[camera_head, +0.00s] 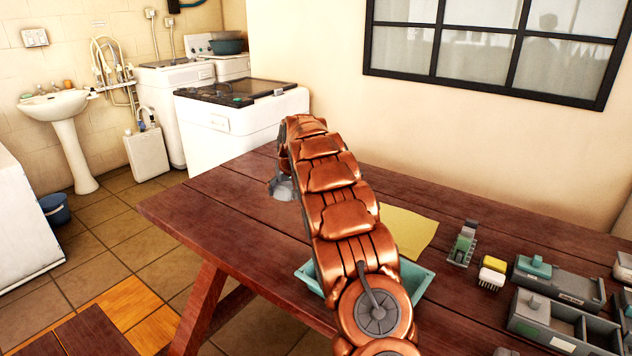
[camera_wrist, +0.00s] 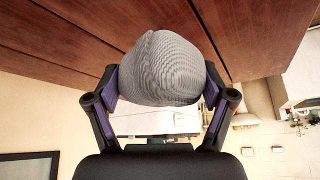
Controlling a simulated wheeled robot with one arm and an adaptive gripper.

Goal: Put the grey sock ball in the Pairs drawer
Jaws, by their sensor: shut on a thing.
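The grey sock ball (camera_wrist: 168,62) is a ribbed, rounded bundle in the wrist view. My gripper (camera_wrist: 161,84) is shut on it, with purple-padded fingers pressing on both sides. In the head view my copper arm reaches over the table's far left part. A small grey patch shows beside its far end, but I cannot tell whether it is the ball or my gripper. Grey box-like units stand at the table's right: one with open compartments (camera_head: 543,335) and one behind it (camera_head: 565,284). Their labels are too small to read, so I cannot tell which is the Pairs drawer.
A teal tray (camera_head: 305,279) lies partly hidden under my arm on the wooden table (camera_head: 205,208). A yellow cloth (camera_head: 412,232), a small green-grey holder (camera_head: 463,245) and a yellow-and-white brush (camera_head: 491,273) are to its right. The table's left part is mostly clear.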

